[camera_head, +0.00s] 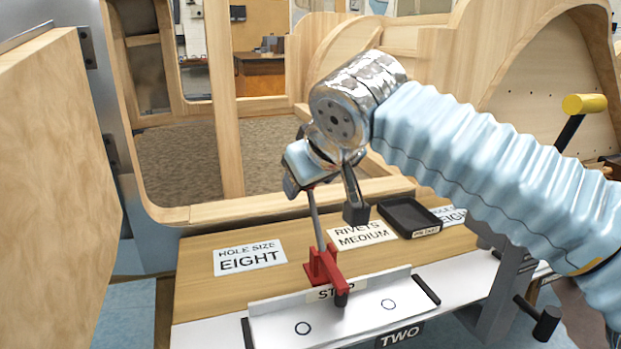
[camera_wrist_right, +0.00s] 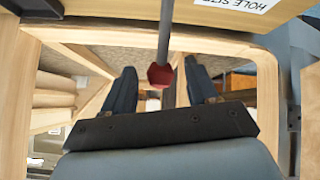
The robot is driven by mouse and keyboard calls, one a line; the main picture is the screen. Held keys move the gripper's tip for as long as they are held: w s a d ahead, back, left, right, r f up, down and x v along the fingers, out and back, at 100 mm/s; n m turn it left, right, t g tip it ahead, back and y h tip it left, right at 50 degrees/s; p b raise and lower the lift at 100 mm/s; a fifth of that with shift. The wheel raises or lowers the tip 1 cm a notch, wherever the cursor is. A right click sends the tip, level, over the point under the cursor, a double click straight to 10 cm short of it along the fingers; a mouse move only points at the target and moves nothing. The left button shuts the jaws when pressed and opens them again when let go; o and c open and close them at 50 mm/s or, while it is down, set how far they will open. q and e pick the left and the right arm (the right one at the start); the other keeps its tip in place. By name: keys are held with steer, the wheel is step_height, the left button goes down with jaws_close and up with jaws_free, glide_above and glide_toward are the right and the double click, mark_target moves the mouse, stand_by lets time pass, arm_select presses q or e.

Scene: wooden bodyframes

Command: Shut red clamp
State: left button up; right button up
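The red clamp (camera_head: 325,268) is fixed at the STOP plate on the wooden board. Its grey lever (camera_head: 316,220) stands up steeply, leaning slightly left. My right gripper (camera_head: 309,184) is at the lever's upper end, which it partly hides. In the right wrist view my right gripper (camera_wrist_right: 160,88) is open, with a dark finger on each side. The lever's red tip (camera_wrist_right: 159,76) shows between the fingers, with gaps on both sides. My left gripper is not in view.
A white metal plate (camera_head: 270,328) with a raised edge lies in front of the clamp. A black tray (camera_head: 408,217) and paper labels (camera_head: 249,257) lie on the board. A wooden panel (camera_head: 50,180) stands at left. A yellow-ended handle (camera_head: 584,104) is at right.

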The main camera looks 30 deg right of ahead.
steer(key=p+v, duration=0.2)
steer(key=v, duration=1.1)
steer(key=shift+s+r+p, duration=0.25)
steer(key=shift+r+p, duration=0.1)
